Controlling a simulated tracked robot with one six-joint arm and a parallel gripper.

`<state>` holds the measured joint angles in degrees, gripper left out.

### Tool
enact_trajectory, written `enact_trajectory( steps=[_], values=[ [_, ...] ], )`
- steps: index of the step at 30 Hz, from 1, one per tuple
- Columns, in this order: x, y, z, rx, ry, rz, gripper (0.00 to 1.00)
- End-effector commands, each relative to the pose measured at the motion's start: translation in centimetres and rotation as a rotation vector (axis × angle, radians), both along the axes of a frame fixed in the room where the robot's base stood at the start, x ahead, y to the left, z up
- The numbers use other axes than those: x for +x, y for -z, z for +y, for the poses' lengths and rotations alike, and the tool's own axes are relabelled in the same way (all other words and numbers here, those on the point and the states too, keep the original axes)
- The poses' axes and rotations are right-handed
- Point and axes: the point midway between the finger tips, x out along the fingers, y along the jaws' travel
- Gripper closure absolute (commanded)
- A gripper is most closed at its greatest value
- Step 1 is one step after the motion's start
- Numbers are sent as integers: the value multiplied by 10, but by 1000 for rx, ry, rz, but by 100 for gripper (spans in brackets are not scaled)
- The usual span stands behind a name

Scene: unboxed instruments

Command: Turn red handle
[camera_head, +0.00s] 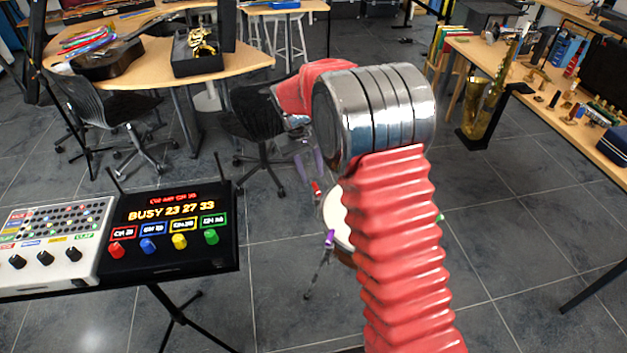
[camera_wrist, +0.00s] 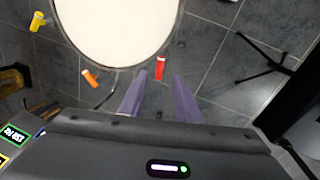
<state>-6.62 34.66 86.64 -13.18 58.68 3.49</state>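A white-topped drum (camera_head: 338,222) stands on the floor, mostly hidden behind my arm in the head view. The wrist view shows its large round white head (camera_wrist: 118,25). The red handle (camera_wrist: 160,68) sticks out at the drum's near rim in the wrist view. It is a small red piece (camera_head: 316,188) in the head view. My gripper (camera_wrist: 161,78) has two purple fingers, spread apart. The red handle appears between and just past their tips. I see no clear contact. In the head view my gripper (camera_head: 311,166) hangs just above the handle.
An orange handle (camera_wrist: 90,77) and a yellow one (camera_wrist: 39,21) sit around the drum in the wrist view. A purple handle (camera_head: 330,239) shows in the head view. A black control box (camera_head: 150,262) stands left, a chair (camera_head: 254,112) behind. Floor at right is clear.

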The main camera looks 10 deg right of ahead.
Motion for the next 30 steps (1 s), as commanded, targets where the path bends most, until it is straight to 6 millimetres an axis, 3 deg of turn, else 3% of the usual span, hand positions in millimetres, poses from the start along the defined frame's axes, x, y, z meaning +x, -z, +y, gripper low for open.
enact_trajectory(
  steps=[6, 12, 30],
  values=[
    [0, -39, 8, 0, -2, -3, 70],
    [-2, -62, 13, 0, -1, -1, 70],
    [-2, -68, 14, 0, -2, -2, 70]
  ],
)
